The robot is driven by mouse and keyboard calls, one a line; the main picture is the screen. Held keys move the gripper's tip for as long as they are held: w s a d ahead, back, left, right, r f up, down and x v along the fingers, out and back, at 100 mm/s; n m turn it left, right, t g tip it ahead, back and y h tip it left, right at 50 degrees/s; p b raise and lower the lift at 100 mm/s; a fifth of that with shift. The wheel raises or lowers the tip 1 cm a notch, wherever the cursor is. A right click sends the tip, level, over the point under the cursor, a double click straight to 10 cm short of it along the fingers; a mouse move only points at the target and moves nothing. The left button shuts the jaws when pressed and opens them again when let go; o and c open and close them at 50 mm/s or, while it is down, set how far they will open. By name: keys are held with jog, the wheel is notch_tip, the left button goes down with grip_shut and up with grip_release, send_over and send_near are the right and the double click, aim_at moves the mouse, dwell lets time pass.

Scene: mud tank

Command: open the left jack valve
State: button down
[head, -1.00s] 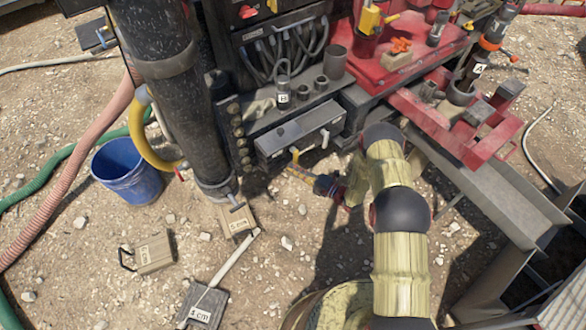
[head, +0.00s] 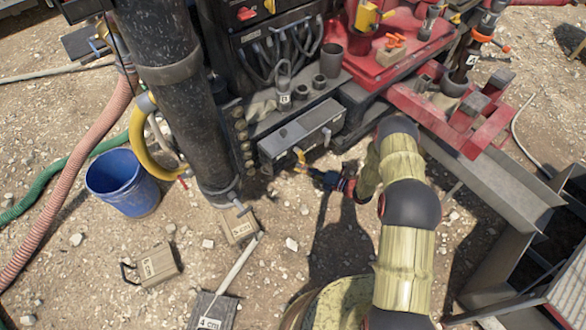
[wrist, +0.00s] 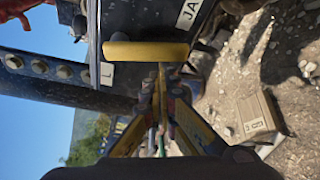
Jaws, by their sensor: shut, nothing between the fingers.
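The jack valve box (head: 300,133) is a dark grey box low on the rig's side. Its left valve lever (head: 299,155) is yellow and hangs at the front; a grey lever (head: 327,137) is to its right. In the wrist view the yellow lever (wrist: 147,51) lies across the picture just beyond my fingertips, near an "L" label (wrist: 107,74) and a label starting "JA" (wrist: 188,12). My gripper (wrist: 162,80) is shut and empty.
The black jack leg (head: 185,110) stands left of the box, with a blue bucket (head: 122,185) beyond. Wooden blocks (head: 155,265) and a "4 cm" plate (head: 212,312) lie on the gravel. Grey steel beams (head: 490,180) flank my arm on the right.

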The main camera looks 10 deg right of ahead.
aim_at(304, 159)
jog(key=d+n+h, duration=0.1)
jog(key=n, duration=0.1)
jog(key=w+d+n, duration=0.1)
jog(key=n, duration=0.1)
jog(key=w+d+n+h, duration=0.1)
jog(key=shift+w+r+n+h, duration=0.1)
jog(key=shift+r+n+h, duration=0.2)
jog(key=shift+r+n, duration=0.1)
jog(key=d+r+n+h, duration=0.1)
jog(key=n, duration=0.1)
jog(key=w+d+r+n+t+h, duration=0.1)
jog(key=n, duration=0.1)
jog(key=shift+w+d, duration=0.1)
jog(key=shift+w, duration=0.05)
jog(key=shift+r, duration=0.1)
dwell(0.5)
